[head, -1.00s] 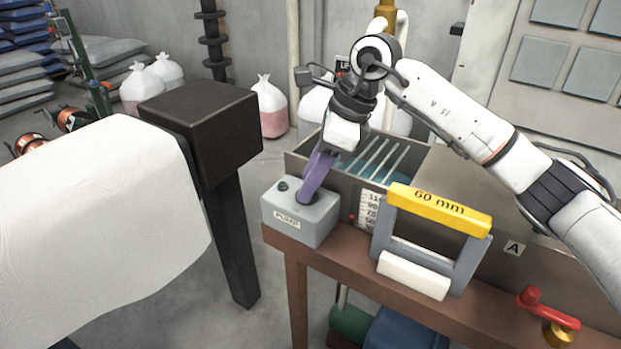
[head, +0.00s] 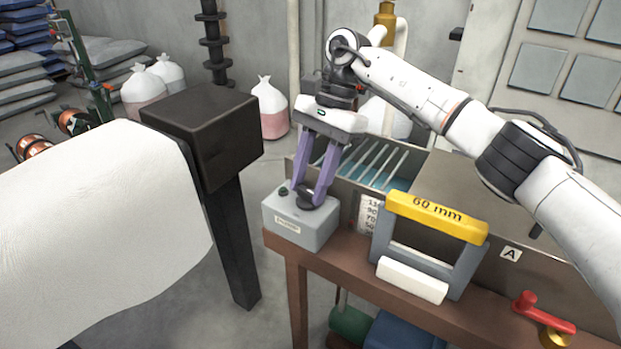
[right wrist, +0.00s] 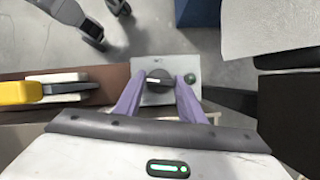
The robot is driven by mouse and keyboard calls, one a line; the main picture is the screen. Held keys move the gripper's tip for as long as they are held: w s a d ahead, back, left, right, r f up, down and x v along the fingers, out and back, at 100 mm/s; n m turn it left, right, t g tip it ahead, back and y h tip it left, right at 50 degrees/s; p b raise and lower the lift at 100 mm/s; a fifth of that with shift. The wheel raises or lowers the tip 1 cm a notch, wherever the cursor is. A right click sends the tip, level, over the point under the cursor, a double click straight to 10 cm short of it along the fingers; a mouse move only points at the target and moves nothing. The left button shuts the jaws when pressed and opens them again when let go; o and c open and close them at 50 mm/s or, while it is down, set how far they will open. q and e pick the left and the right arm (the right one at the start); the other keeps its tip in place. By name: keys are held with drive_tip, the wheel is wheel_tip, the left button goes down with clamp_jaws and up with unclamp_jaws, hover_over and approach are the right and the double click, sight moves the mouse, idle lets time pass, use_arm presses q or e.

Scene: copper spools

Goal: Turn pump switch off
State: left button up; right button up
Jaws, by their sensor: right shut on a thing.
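The pump switch box (head: 297,222) is a grey box labelled PUMP on the left end of the brown bench. A dark round knob (head: 307,199) sits on its top, with a small dark green button (head: 283,190) beside it. My right gripper (head: 311,199) comes down from above, its purple fingers on either side of the knob and shut on it. In the right wrist view the knob (right wrist: 159,77) lies between the fingertips, with a white mark across it, and the green button (right wrist: 190,78) is to its right. My left gripper is not seen.
Behind is an open tank (head: 370,165) with bars over blue liquid. A red-handled valve (head: 543,312) is at the bench's front right. A black post (head: 230,240) stands left.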

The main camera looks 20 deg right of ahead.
drive_tip(key=shift+w+r+n+g+h, duration=0.15)
drive_tip(key=shift+n+g+h, duration=0.15)
drive_tip(key=shift+n, duration=0.8)
drive_tip(key=o, duration=1)
drive_tip(key=shift+o, duration=0.2)
drive_tip(key=shift+d+r, duration=0.1)
drive_tip(key=shift+r, duration=0.15)
drive_tip(key=p+v, duration=0.2)
drive_tip(key=v, duration=0.7)
drive_tip(key=shift+w+r, duration=0.15)
drive_tip(key=shift+r, duration=0.15)
